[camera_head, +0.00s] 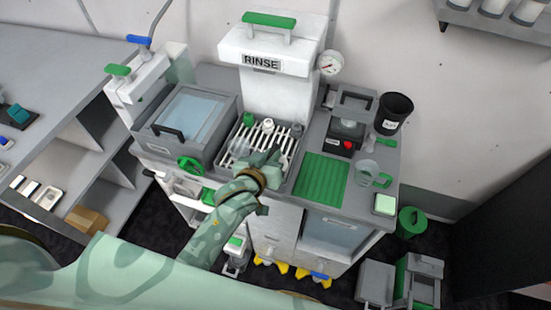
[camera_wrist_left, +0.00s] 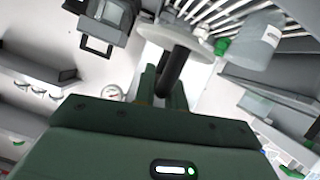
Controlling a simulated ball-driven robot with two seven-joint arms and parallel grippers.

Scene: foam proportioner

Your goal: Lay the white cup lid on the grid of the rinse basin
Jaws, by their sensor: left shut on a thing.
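My left gripper (camera_head: 268,158) is over the slatted grid (camera_head: 288,146) of the rinse basin, under the RINSE head (camera_head: 263,62). In the left wrist view a pale round disc, the white cup lid (camera_wrist_left: 190,40), is at the fingertips (camera_wrist_left: 170,78), and the gripper is shut on it. The grid also shows behind the lid in that view (camera_wrist_left: 205,10). In the head view the lid is hidden by the gripper and I cannot tell whether it touches the grid. My right gripper is not in view.
A clear cup (camera_wrist_left: 255,42) stands close beside the lid; it also shows left of my gripper (camera_head: 240,147). A lidded bath (camera_head: 190,113) is left of the basin. A green ribbed mat (camera_head: 322,178) and clear jug (camera_head: 365,172) are to the right.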

